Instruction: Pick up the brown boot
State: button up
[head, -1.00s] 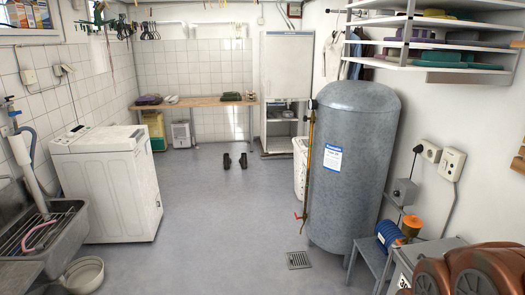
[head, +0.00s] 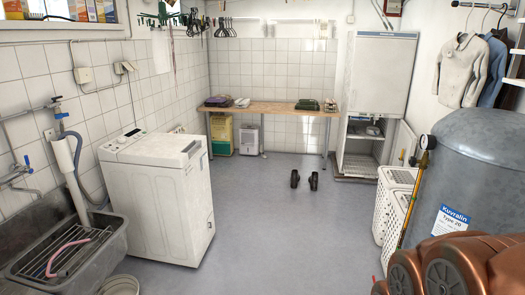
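A pair of small dark shoes or boots stands on the grey floor in the middle distance of the head view, a left one (head: 295,179) and a right one (head: 313,181). They stand side by side with a narrow gap. They look nearly black, and I cannot tell from here whether either is brown. My gripper is not in view. The copper-coloured rounded parts at the lower right look like my own arm.
A white washing machine (head: 158,195) and grey sink (head: 105,250) stand left. The grey tank (head: 470,170) and white baskets (head: 391,215) stand right. A wooden bench (head: 270,111) and open white cabinet (head: 378,75) are behind. The floor between is clear.

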aim_at(294, 178)
jog(key=u, duration=0.1)
jog(key=i, duration=3.6)
jog(key=z, duration=0.3)
jog(key=i, duration=0.75)
jog(key=z, duration=0.65)
jog(key=k, duration=0.65)
jog(key=z, duration=0.45)
jog(key=i, duration=1.25)
jog(key=u, duration=1.4)
jog(key=i, duration=1)
jog(key=u, duration=0.8)
